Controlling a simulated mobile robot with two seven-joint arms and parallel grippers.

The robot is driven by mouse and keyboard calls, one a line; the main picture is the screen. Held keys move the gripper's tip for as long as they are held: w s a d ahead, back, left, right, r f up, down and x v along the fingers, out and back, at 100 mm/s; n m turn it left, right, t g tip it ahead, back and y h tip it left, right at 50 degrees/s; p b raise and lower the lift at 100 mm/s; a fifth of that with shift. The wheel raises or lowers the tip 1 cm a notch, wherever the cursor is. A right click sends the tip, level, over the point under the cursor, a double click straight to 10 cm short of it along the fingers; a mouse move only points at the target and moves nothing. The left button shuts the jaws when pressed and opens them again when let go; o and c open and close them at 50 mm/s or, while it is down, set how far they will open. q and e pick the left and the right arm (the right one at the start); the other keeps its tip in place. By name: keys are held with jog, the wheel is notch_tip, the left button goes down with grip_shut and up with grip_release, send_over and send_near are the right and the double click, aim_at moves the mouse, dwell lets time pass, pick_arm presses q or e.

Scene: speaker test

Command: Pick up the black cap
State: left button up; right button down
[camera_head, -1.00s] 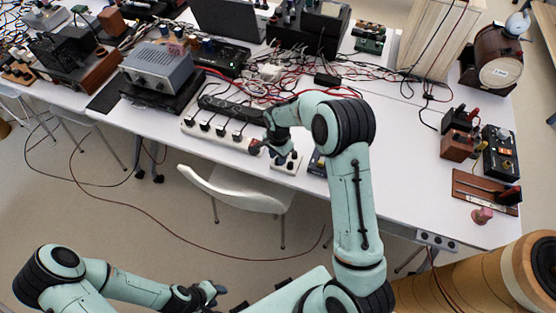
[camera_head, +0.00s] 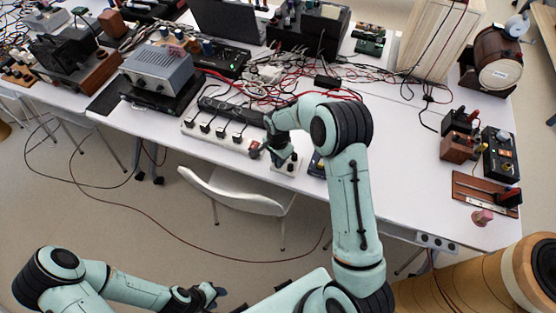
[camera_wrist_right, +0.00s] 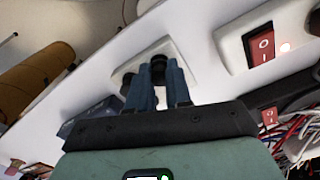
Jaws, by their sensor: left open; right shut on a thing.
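A small black cap (camera_wrist_right: 158,64) sits between the fingertips of my right gripper (camera_wrist_right: 164,68) in the right wrist view. The fingers are shut on it, directly over a white plate (camera_wrist_right: 184,73). I cannot tell whether the cap still touches the plate. A second dark knob (camera_wrist_right: 126,82) shows at the plate's left part. In the head view my right gripper (camera_head: 279,158) is at the table's front edge, over the same white plate (camera_head: 279,168), and hides the cap. My left gripper (camera_head: 214,293) is low in front of the table, open and away from it.
A white power strip (camera_head: 228,142) with black plugs lies left of my right gripper; its red switch (camera_wrist_right: 263,46) shows in the wrist view. Tangled red and black wires (camera_head: 290,82) lie behind. A white chair (camera_head: 235,190) stands in front.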

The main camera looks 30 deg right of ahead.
pick_arm(q)
jog(key=shift+w+r+p, duration=0.4)
jog(key=shift+w+r, duration=0.1)
pick_arm(e)
notch_tip(320, 180, up, 19)
jog(key=shift+r, duration=0.15)
jog(key=shift+r, duration=0.1)
pick_arm(q)
jog(key=w+r+p, duration=0.1)
jog(key=w+r, duration=0.1)
jog(key=shift+w+r+p, duration=0.15)
jog(key=shift+w+p, duration=0.2)
pick_arm(e)
notch_tip(320, 180, up, 4)
jog(key=shift+f, duration=0.15)
pick_arm(q)
jog(key=shift+s, duration=0.1)
